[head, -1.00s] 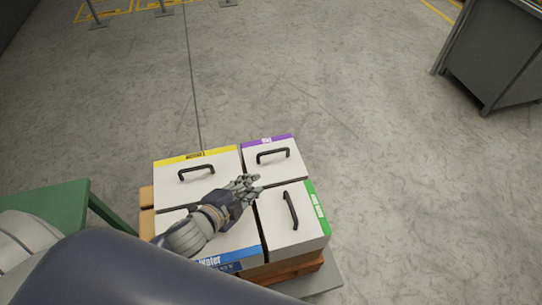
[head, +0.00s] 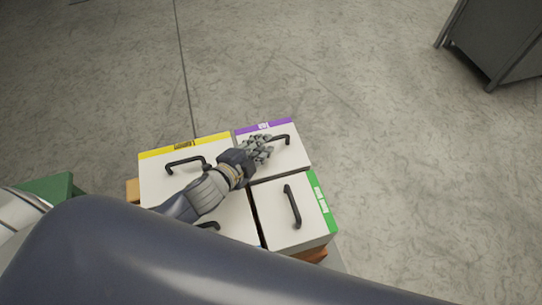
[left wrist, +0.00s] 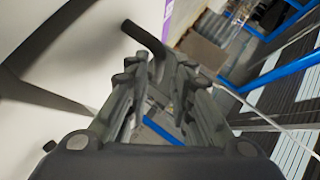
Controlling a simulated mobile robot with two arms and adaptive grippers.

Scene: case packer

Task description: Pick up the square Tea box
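Several white boxes with black top handles stand packed together. The far right one, a squarish box with a purple strip (head: 292,160), has a label too small to read, so I cannot confirm that it is the Tea box. My left gripper (head: 261,148) is over this box, its fingers at the left part of the black handle (head: 287,138). In the left wrist view, the fingers (left wrist: 157,75) are spread apart, with the handle (left wrist: 145,38) just beyond and between their tips. I cannot see it gripped. My right gripper is not in view.
A yellow-striped box (head: 160,171) stands at left and a green-striped box (head: 268,207) in front of the purple one. Another box is mostly hidden under my arm. A green table (head: 48,188) is at left, a grey cabinet (head: 500,45) at far right. The floor beyond is clear.

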